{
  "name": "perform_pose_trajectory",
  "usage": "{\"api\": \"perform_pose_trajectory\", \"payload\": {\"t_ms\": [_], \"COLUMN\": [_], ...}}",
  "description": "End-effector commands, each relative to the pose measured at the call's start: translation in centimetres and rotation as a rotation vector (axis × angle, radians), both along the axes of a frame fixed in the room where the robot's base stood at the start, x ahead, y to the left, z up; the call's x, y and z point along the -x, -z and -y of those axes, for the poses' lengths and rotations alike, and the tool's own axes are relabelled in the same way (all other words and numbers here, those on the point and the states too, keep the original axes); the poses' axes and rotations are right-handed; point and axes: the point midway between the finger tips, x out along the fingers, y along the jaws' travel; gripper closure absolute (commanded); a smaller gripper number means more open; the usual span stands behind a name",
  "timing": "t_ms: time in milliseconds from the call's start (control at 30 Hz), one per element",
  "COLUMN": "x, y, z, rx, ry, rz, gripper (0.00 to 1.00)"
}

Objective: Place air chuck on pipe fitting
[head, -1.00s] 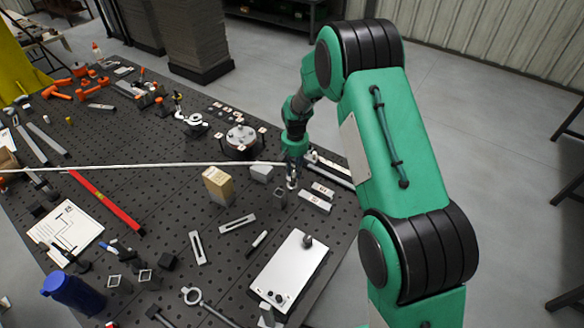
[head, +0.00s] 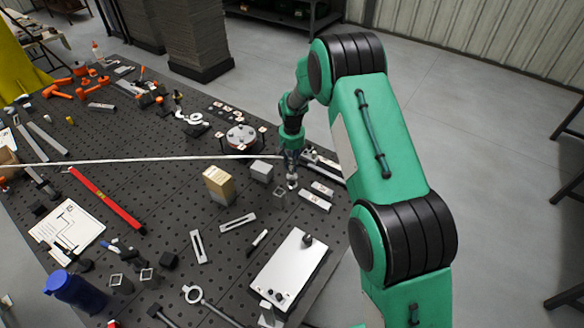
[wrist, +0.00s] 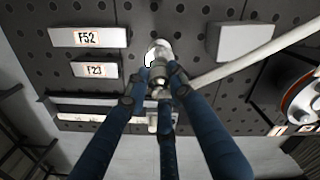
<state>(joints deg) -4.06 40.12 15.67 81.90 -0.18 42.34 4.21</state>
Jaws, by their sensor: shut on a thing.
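My gripper (head: 292,178) is over the right part of the black perforated table (head: 150,190). In the wrist view its blue fingers (wrist: 162,85) are closed around a shiny metal fitting (wrist: 158,52), which I take to be the air chuck. A pale hose (head: 130,161) runs across the table to the gripper; in the wrist view it passes beside the held piece (wrist: 240,55). The fingers hide much of the piece. A grey upright knob (head: 307,240) stands on a silver panel (head: 290,268); I cannot tell whether it is the pipe fitting.
A tan block (head: 218,185) and a grey block (head: 262,170) stand left of the gripper. Labelled light bars (head: 314,200) lie right of it. A round metal flange (head: 241,138) is behind. A blue bottle (head: 75,290) stands at the front left. Slotted bars lie in front.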

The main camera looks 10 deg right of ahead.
Motion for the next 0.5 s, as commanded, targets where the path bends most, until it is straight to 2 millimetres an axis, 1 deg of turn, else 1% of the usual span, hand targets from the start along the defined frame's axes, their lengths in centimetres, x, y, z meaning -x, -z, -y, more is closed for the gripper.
{"api": "perform_pose_trajectory", "payload": {"t_ms": [100,200,300,500], "x": [0.1,0.0,0.0,0.0], "y": [1.3,2.1,2.5,2.6], "z": [0.0,0.0,0.0,0.0], "rx": [0.0,0.0,0.0,0.0], "ry": [0.0,0.0,0.0,0.0], "rz": [-0.002,-0.001,0.0,0.001], "gripper": [1.0,1.0,1.0,1.0]}}
